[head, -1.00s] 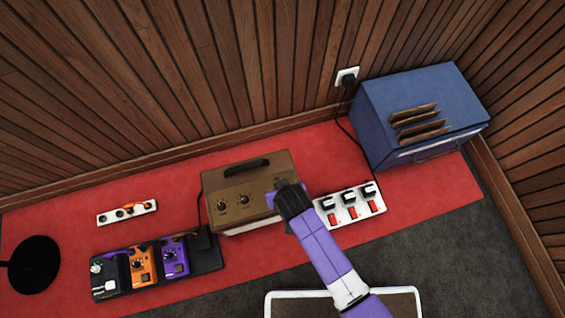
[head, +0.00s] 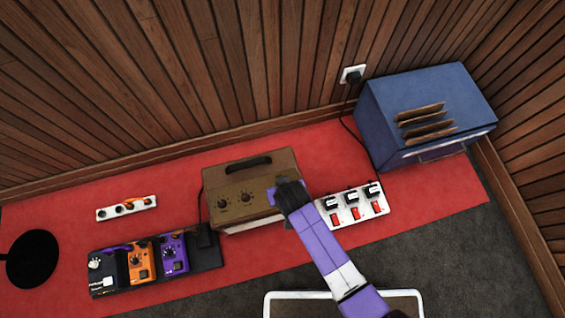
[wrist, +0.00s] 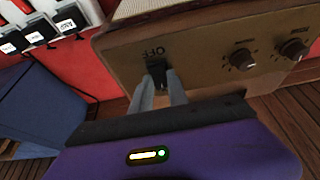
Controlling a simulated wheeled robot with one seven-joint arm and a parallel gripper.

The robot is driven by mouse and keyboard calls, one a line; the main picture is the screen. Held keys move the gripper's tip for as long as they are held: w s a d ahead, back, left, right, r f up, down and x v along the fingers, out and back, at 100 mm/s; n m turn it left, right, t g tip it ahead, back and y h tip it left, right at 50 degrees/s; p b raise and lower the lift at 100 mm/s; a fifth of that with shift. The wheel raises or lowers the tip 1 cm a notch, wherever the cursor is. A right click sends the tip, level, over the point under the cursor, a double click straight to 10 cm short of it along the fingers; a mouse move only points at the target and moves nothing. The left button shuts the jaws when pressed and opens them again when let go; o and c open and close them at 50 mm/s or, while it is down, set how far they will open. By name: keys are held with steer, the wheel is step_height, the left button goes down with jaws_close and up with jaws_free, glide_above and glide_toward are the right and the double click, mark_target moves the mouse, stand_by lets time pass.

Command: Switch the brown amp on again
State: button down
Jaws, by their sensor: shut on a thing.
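The brown amp (head: 240,182) stands upright on the red carpet, with a black handle on top and two dark knobs on its panel. The wrist view shows the amp's panel (wrist: 205,65) upside down, with a black switch (wrist: 157,72) beside the lettering "OFF". My gripper (wrist: 158,92) is at this switch, its two grey fingers shut on it. In the head view my gripper (head: 284,194) covers the right end of the amp's panel and hides the switch. Which way the switch is tipped I cannot tell.
A white power strip (head: 350,209) with red switches and black plugs lies right of the amp. A blue cabinet (head: 410,115) stands behind it, near a wall socket (head: 352,74). A pedalboard (head: 205,250) and a small white strip (head: 127,208) lie left.

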steer(key=shift+r, duration=0.1)
steer(key=shift+w+r+g+p, duration=0.15)
steer(key=shift+w+g+p, duration=0.1)
steer(key=shift+g+p, duration=0.5)
steer(key=shift+w+a+f+g+h, duration=0.1)
steer(key=shift+f+g+h, duration=0.1)
steer(key=shift+g+h, duration=0.5)
steer(key=c, duration=1.3)
jaws_free()
steer(key=shift+y, duration=0.3)
